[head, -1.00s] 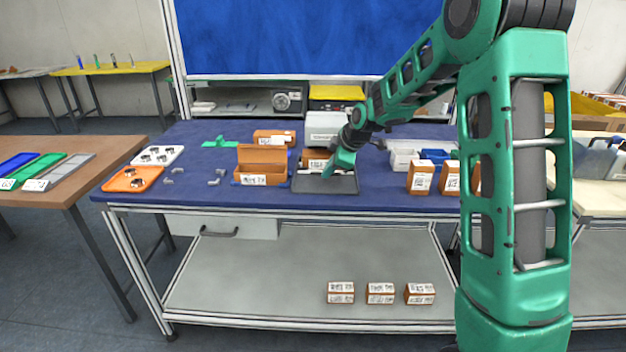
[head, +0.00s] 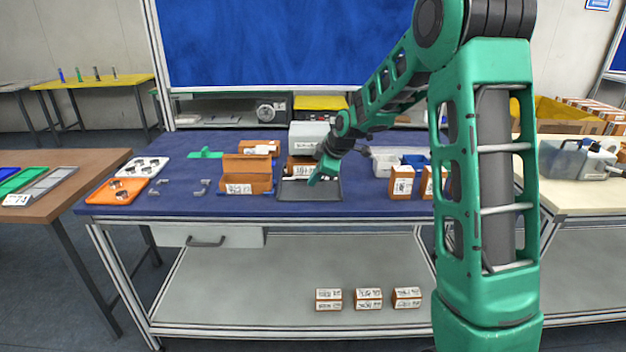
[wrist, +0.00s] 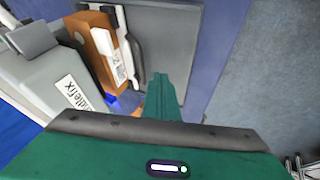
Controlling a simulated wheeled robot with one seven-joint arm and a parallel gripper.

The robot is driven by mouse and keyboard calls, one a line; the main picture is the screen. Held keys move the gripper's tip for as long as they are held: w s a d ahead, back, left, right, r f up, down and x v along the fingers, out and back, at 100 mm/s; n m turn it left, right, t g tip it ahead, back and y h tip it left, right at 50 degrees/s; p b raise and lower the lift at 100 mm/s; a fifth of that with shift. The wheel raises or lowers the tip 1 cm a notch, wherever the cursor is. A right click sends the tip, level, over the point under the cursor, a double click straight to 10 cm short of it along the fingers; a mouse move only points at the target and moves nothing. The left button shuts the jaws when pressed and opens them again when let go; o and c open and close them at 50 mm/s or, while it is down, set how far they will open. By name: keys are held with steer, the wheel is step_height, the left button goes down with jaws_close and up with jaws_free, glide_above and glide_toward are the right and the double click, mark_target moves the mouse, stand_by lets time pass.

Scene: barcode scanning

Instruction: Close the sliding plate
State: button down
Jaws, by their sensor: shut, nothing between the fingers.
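The sliding plate (head: 328,193) is a dark grey flat tray at the front of a grey scanning machine (head: 308,134). It extends toward the table's front edge. A brown labelled box (head: 302,169) sits at its back, under the machine. In the wrist view the plate (wrist: 178,22) shows a dark handle-like bar (wrist: 136,62) beside the labelled box (wrist: 103,45). My gripper (head: 314,182) is shut and empty, pointing down over the plate. In the wrist view the fingertips (wrist: 159,78) are over the plate, apart from the bar. I cannot tell whether they touch the plate.
An open brown box (head: 247,175) stands left of the plate. An orange tray (head: 118,191) is at the far left. The blue table front (head: 380,207) is clear.

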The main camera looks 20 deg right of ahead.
steer(key=s+v, duration=0.1)
steer(key=v, duration=0.9)
steer(key=s+d+f+m+g, duration=0.1)
steer(key=s+m, duration=0.5)
steer(key=s, duration=0.8)
steer(key=s+d+f+m+g+h, duration=0.1)
steer(key=s+m, duration=0.5)
steer(key=s, duration=0.8)
steer(key=s+d+f+m+g, duration=0.2)
steer(key=s+m, duration=0.5)
steer(key=s, duration=0.7)
steer(key=shift+d+f+g+h, duration=0.4)
steer(key=shift+f+g, duration=0.2)
steer(key=shift+g, duration=0.6)
steer(key=shift+a, duration=0.15)
